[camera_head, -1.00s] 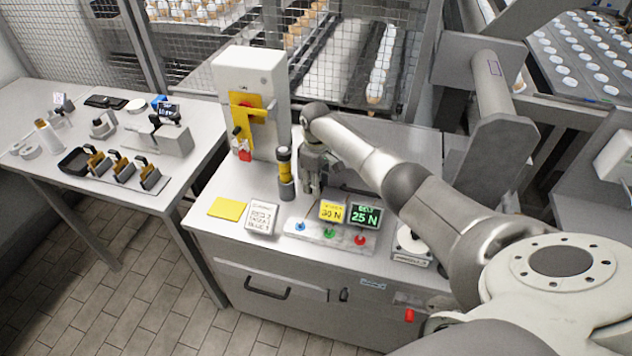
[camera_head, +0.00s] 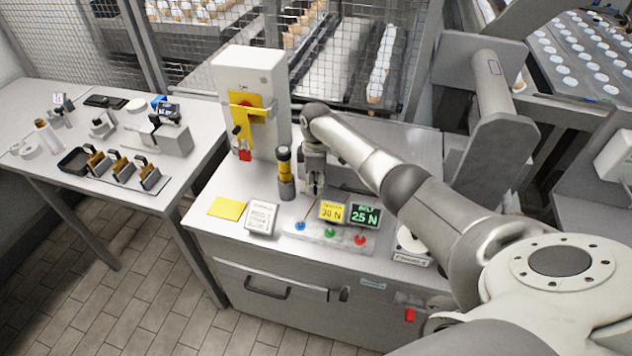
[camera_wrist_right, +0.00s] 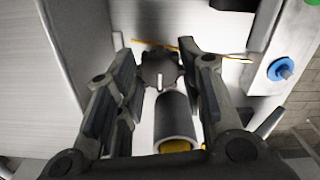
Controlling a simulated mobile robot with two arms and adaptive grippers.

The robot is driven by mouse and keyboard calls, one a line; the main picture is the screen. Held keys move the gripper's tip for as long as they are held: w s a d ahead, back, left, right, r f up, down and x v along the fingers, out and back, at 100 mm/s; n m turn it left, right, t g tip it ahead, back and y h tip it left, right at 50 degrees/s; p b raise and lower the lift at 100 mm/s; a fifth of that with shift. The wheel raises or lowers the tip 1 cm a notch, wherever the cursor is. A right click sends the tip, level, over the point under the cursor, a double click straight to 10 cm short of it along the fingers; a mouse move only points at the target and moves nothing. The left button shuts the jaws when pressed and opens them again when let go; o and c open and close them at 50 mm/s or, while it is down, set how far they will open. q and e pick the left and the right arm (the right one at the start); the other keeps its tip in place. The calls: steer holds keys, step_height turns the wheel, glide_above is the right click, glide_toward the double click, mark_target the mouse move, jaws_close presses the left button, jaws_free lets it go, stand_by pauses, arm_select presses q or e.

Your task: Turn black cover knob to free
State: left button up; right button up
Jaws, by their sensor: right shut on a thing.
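The black lobed knob (camera_wrist_right: 160,68) shows in the right wrist view between the two fingertips. In the head view my gripper and wrist hide it. My right gripper (camera_head: 316,186) points down over the cabinet top, just right of the black-and-yellow post. In the right wrist view, my right gripper (camera_wrist_right: 159,62) has one finger on each side of the knob and is shut on it. The knob's marking and exact turn angle are too small to read. My left gripper is in neither view.
The black-and-yellow post (camera_head: 285,172) stands close left of the gripper. A white box with a yellow bracket (camera_head: 252,80) stands behind. In front are a button strip (camera_head: 315,232) and small yellow and green displays (camera_head: 365,215). A side table (camera_head: 60,185) holds tools.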

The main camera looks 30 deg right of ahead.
steer(key=o, duration=1)
steer(key=shift+o, duration=0.2)
